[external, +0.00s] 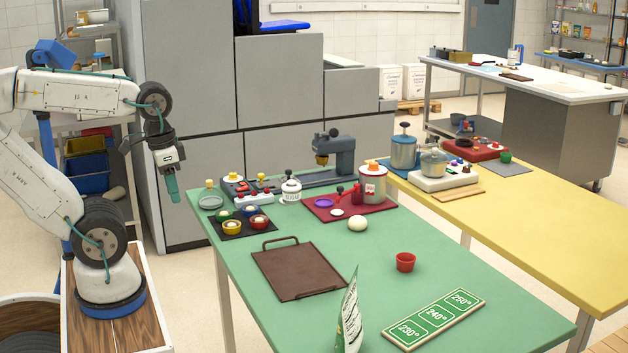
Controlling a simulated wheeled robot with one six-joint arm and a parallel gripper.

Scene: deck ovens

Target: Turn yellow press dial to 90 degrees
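A grey press (343,158) stands at the back of the green table (385,232). A small yellow-brass part (321,159) sits at its left end, below the press head; it may be the yellow dial, but its markings and angle are too small to read. My gripper (172,190) hangs in the air with its teal fingertips pointing down, left of the green table and well apart from the press. Its fingers overlap from this side, so I cannot tell whether they are open. Nothing is visible hanging from them.
Between my gripper and the press are a control box (243,187) with coloured knobs, a white sugar pot (291,187) and a black tray (229,228) of small cups. A brown board (298,272) lies in front.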

